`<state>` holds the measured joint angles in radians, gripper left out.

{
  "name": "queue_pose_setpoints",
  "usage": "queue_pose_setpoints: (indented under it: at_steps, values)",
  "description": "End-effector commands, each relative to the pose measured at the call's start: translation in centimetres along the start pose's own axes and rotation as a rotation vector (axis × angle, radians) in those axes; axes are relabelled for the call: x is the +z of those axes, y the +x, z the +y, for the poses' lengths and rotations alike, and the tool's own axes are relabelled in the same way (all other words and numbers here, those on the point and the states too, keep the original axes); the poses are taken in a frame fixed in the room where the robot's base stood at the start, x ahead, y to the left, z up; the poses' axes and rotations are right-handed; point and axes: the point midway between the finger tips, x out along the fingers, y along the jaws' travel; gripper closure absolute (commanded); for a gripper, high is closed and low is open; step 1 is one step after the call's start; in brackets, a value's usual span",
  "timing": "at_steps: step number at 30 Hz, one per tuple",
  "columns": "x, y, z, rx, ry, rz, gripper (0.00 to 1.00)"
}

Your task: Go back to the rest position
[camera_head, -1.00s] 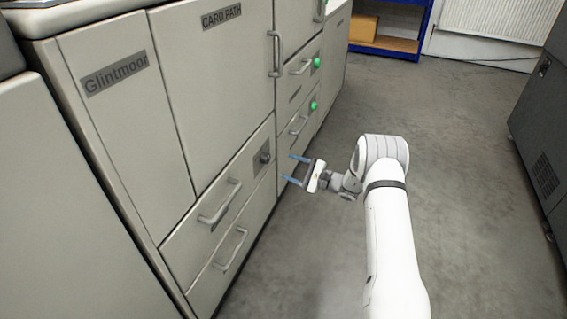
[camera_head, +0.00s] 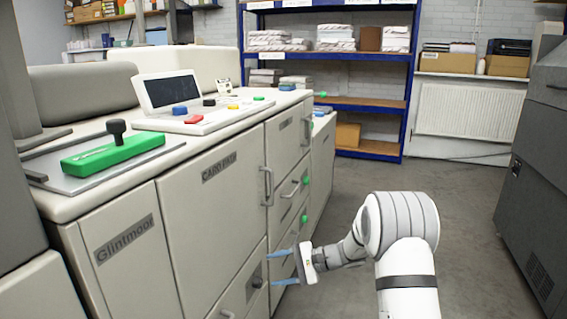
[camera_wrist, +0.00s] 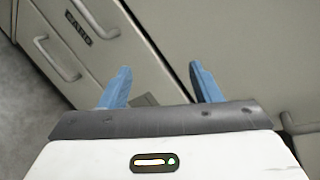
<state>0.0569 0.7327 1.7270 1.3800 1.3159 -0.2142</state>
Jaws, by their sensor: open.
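My gripper (camera_head: 278,268) is open, its two blue fingers apart with nothing between them. In the head view it is at the lower middle, held in front of the grey cabinet machine (camera_head: 212,215) and pointing left toward its drawer fronts. In the wrist view my gripper (camera_wrist: 160,88) shows both blue fingertips against the pale cabinet front (camera_wrist: 150,30). Whether the fingers touch the front cannot be told.
The machine's top carries a green block with a black knob (camera_head: 112,150), a screen (camera_head: 170,90) and coloured buttons. A blue shelf (camera_head: 330,18) stands at the back. A dark cabinet (camera_head: 545,170) is at right. Grey floor (camera_head: 455,215) is open between.

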Motion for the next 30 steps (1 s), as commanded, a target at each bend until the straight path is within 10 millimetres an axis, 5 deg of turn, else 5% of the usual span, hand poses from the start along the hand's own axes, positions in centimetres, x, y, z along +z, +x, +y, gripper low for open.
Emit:
queue_pose_setpoints:
  at_steps: [1,3,15,24,30]
  values:
    - [3.9,-1.6,-2.1,0.062,-0.035,0.011,0.43]
    - [7.5,-3.1,-2.9,0.151,-0.077,0.029,0.43]
    - [26.1,-13.8,-4.2,0.634,-0.349,0.202,0.43]
    - [36.7,-23.0,-3.9,0.954,-0.586,0.393,0.43]
    - [40.8,-27.4,-3.5,1.104,-0.713,0.502,0.43]
